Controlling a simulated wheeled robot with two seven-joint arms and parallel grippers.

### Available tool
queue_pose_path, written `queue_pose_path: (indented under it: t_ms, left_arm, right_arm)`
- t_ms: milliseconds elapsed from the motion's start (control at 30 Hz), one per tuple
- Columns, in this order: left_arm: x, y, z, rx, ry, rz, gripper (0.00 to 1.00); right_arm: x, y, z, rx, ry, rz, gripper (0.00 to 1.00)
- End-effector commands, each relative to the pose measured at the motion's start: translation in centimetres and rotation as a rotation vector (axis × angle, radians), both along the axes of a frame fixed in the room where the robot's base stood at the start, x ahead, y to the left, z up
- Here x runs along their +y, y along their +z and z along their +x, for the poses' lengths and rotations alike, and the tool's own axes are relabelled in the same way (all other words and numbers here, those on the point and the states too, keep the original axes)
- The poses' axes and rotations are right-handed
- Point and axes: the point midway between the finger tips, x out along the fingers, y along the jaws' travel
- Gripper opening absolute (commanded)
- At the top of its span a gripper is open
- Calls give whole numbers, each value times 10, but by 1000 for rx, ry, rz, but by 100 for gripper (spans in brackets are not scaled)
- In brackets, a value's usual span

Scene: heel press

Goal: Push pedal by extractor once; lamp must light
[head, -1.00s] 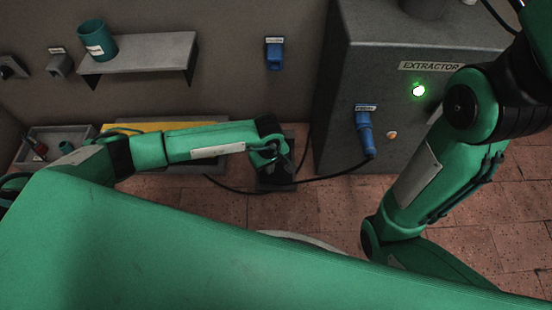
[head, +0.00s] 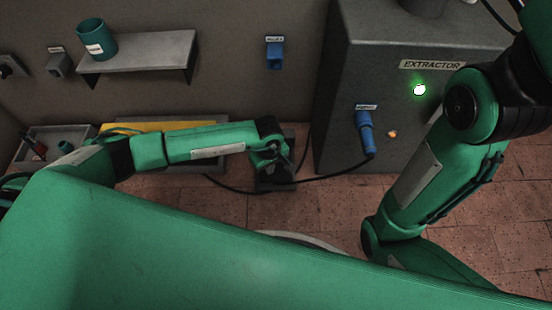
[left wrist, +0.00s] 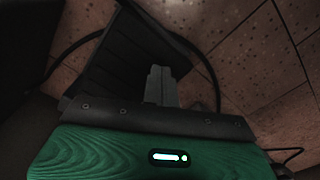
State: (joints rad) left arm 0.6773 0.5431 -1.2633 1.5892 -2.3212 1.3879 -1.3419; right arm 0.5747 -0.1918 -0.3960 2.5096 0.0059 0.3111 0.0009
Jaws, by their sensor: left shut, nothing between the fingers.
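The dark foot pedal (head: 276,185) is on the tiled floor left of the extractor cabinet (head: 350,60), with a cable running to the cabinet's blue plug. My left gripper (head: 276,160) is over the pedal, pointing down, shut and empty. In the left wrist view its closed fingers (left wrist: 160,85) overlap the ribbed pedal plate (left wrist: 125,55); they look at or on it, but contact is partly hidden. A round green lamp (head: 420,90) on the cabinet is lit. A small amber lamp (head: 392,134) below glows orange. My right arm crosses the right side; its gripper is out of view.
A blue plug (head: 365,135) sits on the cabinet front. A wall shelf (head: 145,52) holds a green cup (head: 95,40). A grey tray (head: 25,160) with small items is at the far left. A second blue socket (head: 275,55) is on the wall. Floor right of the pedal is clear.

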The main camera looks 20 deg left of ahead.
Motion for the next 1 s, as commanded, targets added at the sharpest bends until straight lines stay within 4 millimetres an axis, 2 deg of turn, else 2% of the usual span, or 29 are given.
queue_pose_path:
  t_ms: [1000]
  left_arm:
    - [1,-33,0,-1,1,2,0]
  right_arm:
    - [0,-23,0,0,1,0,36]
